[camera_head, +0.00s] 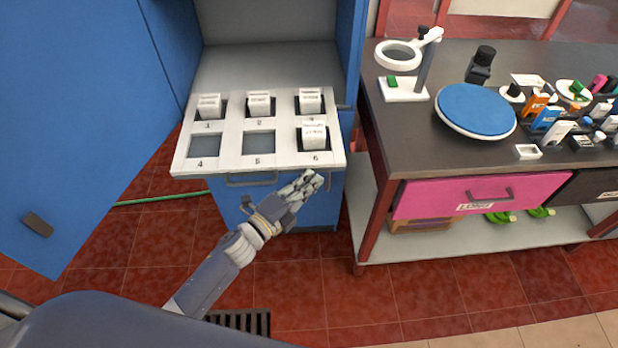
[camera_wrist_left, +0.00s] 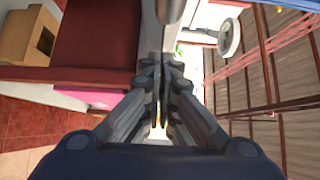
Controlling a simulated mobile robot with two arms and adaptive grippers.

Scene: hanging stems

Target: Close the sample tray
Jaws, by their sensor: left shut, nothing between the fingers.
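The sample tray (camera_head: 229,160) is a white pull-out panel with numbered square slots, standing out from a blue cabinet. White boxes sit in slots 1, 2, 3 and 6. Slots 4 and 5 are empty. A grey bar handle (camera_head: 250,180) is on the tray's front, below slot 5. My left gripper (camera_head: 318,180) is shut and empty, just in front of the tray's front edge below slot 6, right of the handle. I cannot tell whether it touches the tray. In the left wrist view the shut fingers (camera_wrist_left: 160,115) show in the middle. My right gripper is not in view.
The blue cabinet door (camera_head: 75,120) stands open on the left. To the right is a bench (camera_head: 400,150) with a pink drawer (camera_head: 430,198), a blue round plate (camera_head: 475,108), a magnifier stand (camera_head: 405,90) and several small bottles and boxes. Red tiled floor lies clear in front.

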